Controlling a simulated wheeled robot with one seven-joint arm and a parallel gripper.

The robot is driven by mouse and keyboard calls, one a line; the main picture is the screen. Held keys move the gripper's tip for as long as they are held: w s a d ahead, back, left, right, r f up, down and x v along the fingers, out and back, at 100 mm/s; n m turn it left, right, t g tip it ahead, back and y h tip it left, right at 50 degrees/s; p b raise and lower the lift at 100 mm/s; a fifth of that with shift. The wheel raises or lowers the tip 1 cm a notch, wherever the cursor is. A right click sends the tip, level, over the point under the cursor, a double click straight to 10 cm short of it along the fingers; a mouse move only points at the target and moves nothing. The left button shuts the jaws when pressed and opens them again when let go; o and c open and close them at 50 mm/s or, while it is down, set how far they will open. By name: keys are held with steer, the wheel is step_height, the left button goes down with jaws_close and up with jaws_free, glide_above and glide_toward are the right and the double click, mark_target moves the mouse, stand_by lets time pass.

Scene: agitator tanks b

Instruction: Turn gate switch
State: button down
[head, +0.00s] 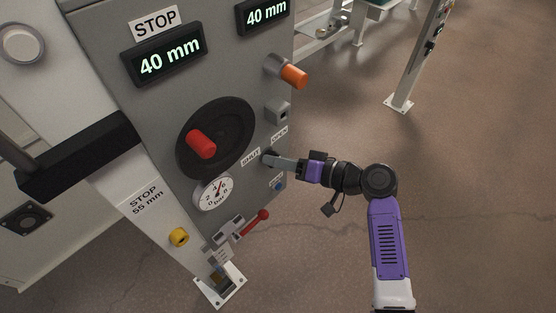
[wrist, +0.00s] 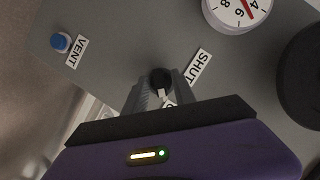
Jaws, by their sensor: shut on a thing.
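The gate switch (wrist: 160,77) is a small round black knob on the grey panel, with a pale mark on its lower side in the wrist view. The SHUT label (wrist: 198,67) is beside it. The OPEN label (head: 279,132) shows in the head view and is mostly hidden by my gripper in the wrist view. My gripper (head: 273,159) reaches in from the right in the head view, its fingers shut on the knob. In the wrist view my gripper (wrist: 160,90) has a finger on each side of the knob. The fingers partly hide the switch.
The blue VENT button (wrist: 60,41) and the pressure gauge (head: 213,191) are close to the switch. A black handwheel with a red grip (head: 201,144), an orange knob (head: 293,77) and a red-handled lever (head: 262,215) stick out from the panel. The floor at right is open.

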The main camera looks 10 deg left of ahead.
steer(key=c, duration=1.4)
jaws_free()
steer(key=v, duration=0.7)
steer(key=shift+s+d+p, duration=0.2)
steer(key=shift+d+p, duration=0.1)
steer(key=shift+d, duration=0.05)
steer(key=shift+w+r, duration=0.1)
